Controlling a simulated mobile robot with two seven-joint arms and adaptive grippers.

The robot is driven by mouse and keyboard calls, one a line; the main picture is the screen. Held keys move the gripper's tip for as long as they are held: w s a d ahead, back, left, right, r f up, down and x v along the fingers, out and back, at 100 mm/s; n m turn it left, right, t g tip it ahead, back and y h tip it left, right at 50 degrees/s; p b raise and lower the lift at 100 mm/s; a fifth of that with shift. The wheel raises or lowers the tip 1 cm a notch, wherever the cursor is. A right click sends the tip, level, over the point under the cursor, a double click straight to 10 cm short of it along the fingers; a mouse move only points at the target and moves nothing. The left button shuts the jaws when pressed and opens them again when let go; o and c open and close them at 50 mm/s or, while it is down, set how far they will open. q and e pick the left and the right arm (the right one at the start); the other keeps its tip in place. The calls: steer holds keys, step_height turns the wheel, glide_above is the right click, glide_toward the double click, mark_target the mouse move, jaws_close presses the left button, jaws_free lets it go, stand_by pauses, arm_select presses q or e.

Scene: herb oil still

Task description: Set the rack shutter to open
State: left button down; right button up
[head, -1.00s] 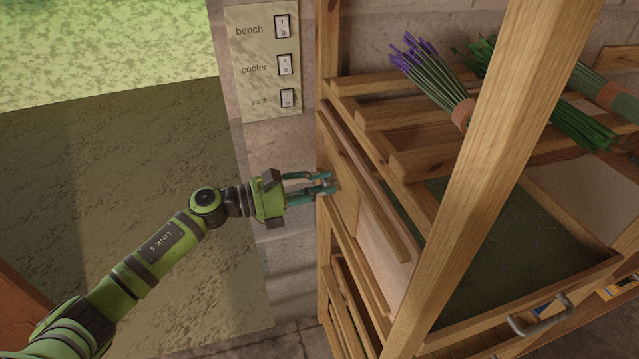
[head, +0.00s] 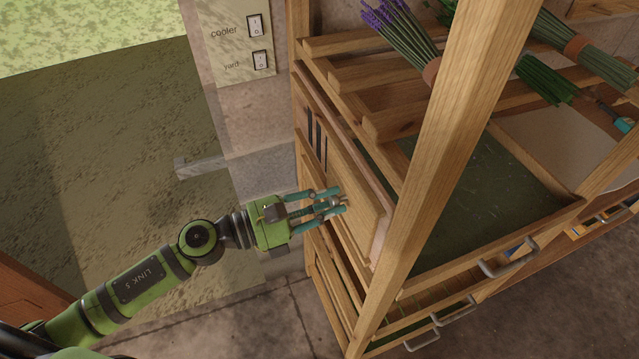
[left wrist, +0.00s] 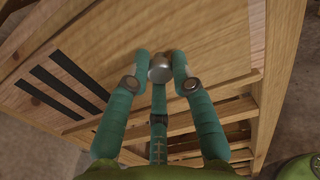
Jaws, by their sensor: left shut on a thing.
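The rack shutter (head: 362,206) is a light wooden panel on the left side of the wooden rack. My left gripper (head: 335,200) is shut on the shutter's small round knob. In the left wrist view, the metal knob (left wrist: 160,68) sits between the teal fingertips. Dark slots (head: 316,140) show uncovered beside the shutter, on the side away from the rack's front post; these slots also show in the left wrist view (left wrist: 60,90). Teal parts, seemingly of my right gripper (head: 625,124), show at the right edge; its jaws are cut off.
Lavender (head: 400,35) and green herb bundles (head: 545,80) lie on the rack's top slats. The front post (head: 440,160) stands right of the shutter. A switch panel (head: 236,45) is on the wall behind.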

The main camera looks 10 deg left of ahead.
arm_select(q)
steer(key=shift+d+r, duration=0.15)
steer(key=shift+r, duration=0.15)
steer(key=c, duration=1.1)
jaws_free()
steer(key=shift+s, duration=0.1)
steer(key=shift+o, duration=0.2)
steer(key=shift+s, duration=0.15)
steer(key=shift+f, duration=0.2)
steer(key=v, duration=1.2)
steer(key=shift+r, duration=0.15)
